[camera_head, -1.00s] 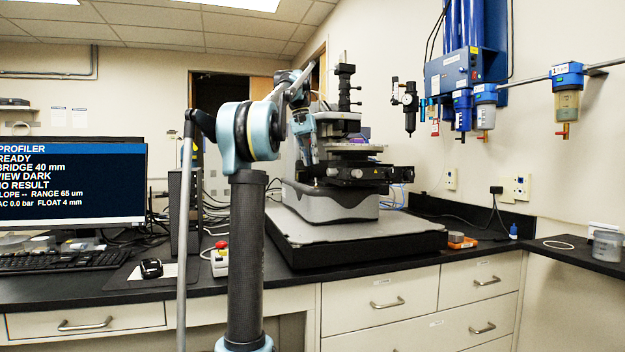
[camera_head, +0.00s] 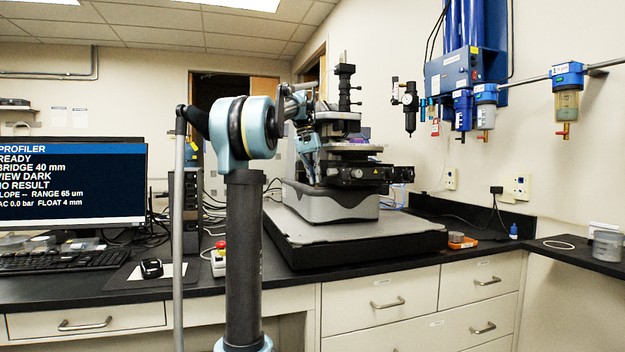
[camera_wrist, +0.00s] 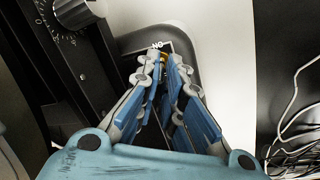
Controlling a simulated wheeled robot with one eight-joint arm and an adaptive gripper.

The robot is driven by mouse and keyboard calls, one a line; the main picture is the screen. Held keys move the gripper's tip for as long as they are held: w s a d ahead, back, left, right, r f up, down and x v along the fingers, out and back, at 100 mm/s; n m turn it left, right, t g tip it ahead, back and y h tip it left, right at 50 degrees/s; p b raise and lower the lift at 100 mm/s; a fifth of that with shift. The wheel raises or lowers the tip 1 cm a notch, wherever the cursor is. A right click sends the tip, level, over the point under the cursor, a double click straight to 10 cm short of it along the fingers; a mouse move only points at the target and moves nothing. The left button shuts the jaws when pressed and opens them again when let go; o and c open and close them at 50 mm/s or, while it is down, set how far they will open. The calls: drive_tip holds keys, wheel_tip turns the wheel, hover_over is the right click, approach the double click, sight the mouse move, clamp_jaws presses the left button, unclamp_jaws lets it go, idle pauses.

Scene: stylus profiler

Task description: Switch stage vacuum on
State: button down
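The stylus profiler (camera_head: 330,206) stands on a grey slab on the bench. My gripper (camera_head: 318,182) is at the left front of its base, pointing down. In the wrist view, my gripper (camera_wrist: 164,62) has its fingertips close together at a dark panel edge on the pale base. A small brass-coloured part (camera_wrist: 163,60) shows between the fingertips, beside a white printed label (camera_wrist: 157,45); the fingers hide most of it. I cannot tell whether they touch it. The monitor (camera_head: 72,183) reads READY and, cut off at the left, "AC 0.0 bar".
A black dial (camera_wrist: 73,12) with scale marks is at the upper left in the wrist view. Loose cables (camera_wrist: 295,120) lie at the right. A red-topped stop button box (camera_head: 219,262) and a mouse (camera_head: 151,268) are on the bench left of the profiler.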

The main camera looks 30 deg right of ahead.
drive_tip(key=shift+s+a+t, duration=0.1)
drive_tip(key=shift+s+t, duration=0.1)
drive_tip(key=shift+t, duration=0.5)
drive_tip(key=c, duration=2)
unclamp_jaws()
drive_tip(key=shift+r, duration=0.1)
drive_tip(key=r, duration=0.4)
drive_tip(key=a+r, duration=0.1)
drive_tip(key=r, duration=0.2)
drive_tip(key=a+r, duration=0.1)
drive_tip(key=r, duration=0.3)
drive_tip(key=shift+w+a+r, duration=0.25)
drive_tip(key=shift+w+r, duration=0.05)
drive_tip(key=shift+w, duration=0.1)
